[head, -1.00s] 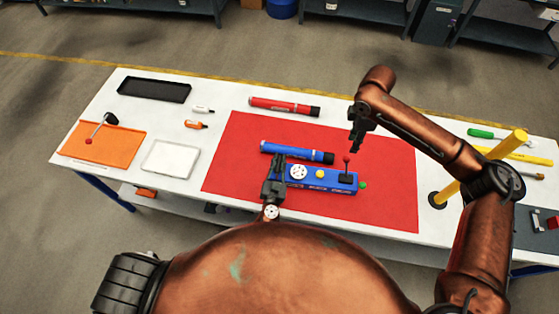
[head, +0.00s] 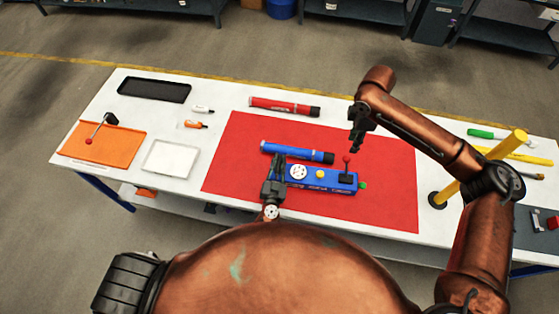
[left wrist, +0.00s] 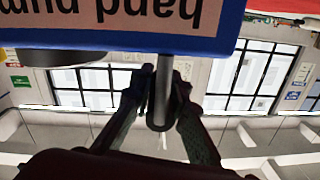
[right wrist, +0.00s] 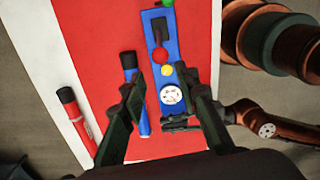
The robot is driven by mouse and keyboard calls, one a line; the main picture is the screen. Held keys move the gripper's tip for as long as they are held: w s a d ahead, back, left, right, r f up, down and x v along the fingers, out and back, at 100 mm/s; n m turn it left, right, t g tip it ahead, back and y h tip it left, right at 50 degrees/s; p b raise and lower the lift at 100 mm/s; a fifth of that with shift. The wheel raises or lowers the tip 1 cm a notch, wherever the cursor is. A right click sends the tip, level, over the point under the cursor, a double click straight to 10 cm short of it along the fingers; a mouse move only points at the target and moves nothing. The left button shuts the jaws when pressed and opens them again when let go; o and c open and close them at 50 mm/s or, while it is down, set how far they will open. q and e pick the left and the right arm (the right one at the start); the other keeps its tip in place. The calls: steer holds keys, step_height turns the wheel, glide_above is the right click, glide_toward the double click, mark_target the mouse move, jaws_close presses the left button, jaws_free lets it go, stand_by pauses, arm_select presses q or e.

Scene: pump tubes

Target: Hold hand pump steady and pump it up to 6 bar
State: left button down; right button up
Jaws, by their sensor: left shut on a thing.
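The blue hand pump (head: 322,187) lies on the red mat (head: 240,190). It carries a white gauge (head: 298,172), a yellow button (head: 320,174), a lever with a red ball knob (head: 346,159) and a green knob at its right end. My left gripper (head: 278,160) is at the pump's left end. In the left wrist view its fingers (left wrist: 158,95) are shut around a grey bar (left wrist: 164,72) below the pump's label, which reads upside down. My right gripper (head: 357,146) hangs above and behind the lever. In the right wrist view its fingers (right wrist: 160,95) are apart and empty.
A blue tube (head: 295,152) lies just behind the pump, and a red tube (head: 284,107) lies farther back. A yellow post (head: 480,165) stands at the right. An orange board (head: 100,146), a white tray (head: 170,160) and a black tray (head: 154,90) are at the left.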

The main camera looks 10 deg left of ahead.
mark_target(348, 157)
steer(key=shift+o, duration=0.7)
steer(key=shift+f, duration=0.15)
steer(key=shift+o, duration=1.2)
steer(key=shift+d+f+m, duration=0.2)
steer(key=shift+f+m, duration=0.3)
steer(key=shift+f, duration=0.7)
steer(key=shift+a+f, duration=0.2)
steer(key=shift+f, duration=4.7)
jaws_close()
steer(key=shift+f, duration=0.1)
steer(key=shift+y, duration=0.3)
